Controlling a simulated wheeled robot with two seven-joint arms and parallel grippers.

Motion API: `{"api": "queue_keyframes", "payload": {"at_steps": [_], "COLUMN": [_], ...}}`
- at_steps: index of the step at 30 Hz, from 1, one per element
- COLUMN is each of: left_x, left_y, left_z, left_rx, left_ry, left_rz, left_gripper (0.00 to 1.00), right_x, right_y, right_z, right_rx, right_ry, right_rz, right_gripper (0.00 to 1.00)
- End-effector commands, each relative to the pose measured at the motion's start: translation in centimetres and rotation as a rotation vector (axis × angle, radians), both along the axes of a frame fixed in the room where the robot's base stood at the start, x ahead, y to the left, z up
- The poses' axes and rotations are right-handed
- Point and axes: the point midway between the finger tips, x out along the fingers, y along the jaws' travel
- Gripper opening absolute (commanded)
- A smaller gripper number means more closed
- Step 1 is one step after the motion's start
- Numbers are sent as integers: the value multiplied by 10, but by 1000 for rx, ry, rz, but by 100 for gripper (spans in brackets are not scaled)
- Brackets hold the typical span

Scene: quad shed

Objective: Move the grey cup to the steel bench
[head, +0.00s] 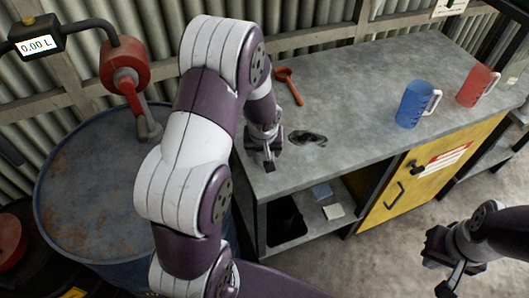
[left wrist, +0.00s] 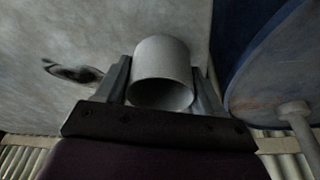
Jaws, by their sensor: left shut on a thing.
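The grey cup (left wrist: 163,60) shows in the left wrist view as a plain cylinder, its open end towards the camera. It sits between the fingers of my left gripper (left wrist: 163,90), which is shut on it. In the head view my left gripper (head: 266,155) is over the near left end of the steel bench (head: 345,90); I cannot pick out the cup there. The bench top also shows behind the cup in the left wrist view (left wrist: 115,35); I cannot tell whether they touch. My right gripper (head: 445,268) hangs low at the right, its fingers unclear.
A blue jug (head: 411,105) and a red jug (head: 475,86) stand at the bench's right. An orange-red scoop (head: 290,87) and a dark crumpled thing (head: 307,138) lie near my left gripper. A rusty blue drum (head: 85,190) stands left. The bench middle is clear.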

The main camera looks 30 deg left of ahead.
Motion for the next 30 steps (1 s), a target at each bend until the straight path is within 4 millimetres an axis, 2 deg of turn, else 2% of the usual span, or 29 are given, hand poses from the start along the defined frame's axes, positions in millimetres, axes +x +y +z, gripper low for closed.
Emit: {"api": "queue_keyframes", "payload": {"at_steps": [1,3,15,16,18,26,30], "left_x": [-1,0,0,0,0,0,-1], "left_y": [0,-1,-1,-1,-1,-1,-2], "left_z": [-16,-25,-31,-30,-29,-28,-13], "left_rx": [0,0,0,0,0,0,1], "left_ry": [4,2,1,1,1,1,-2], "left_rz": [-2,-2,0,0,0,0,1], "left_gripper": [38,38,37,71,93,93,93], "right_x": [0,0,0,0,0,0,0], "right_y": [0,0,0,0,0,0,0], "right_z": [-9,-13,-16,-16,-14,-14,-5], "right_rx": [0,0,0,0,0,0,0], "right_ry": [0,1,1,1,1,1,0], "right_rz": [0,0,0,0,0,0,0], "right_gripper": [0,0,0,0,0,0,0]}}
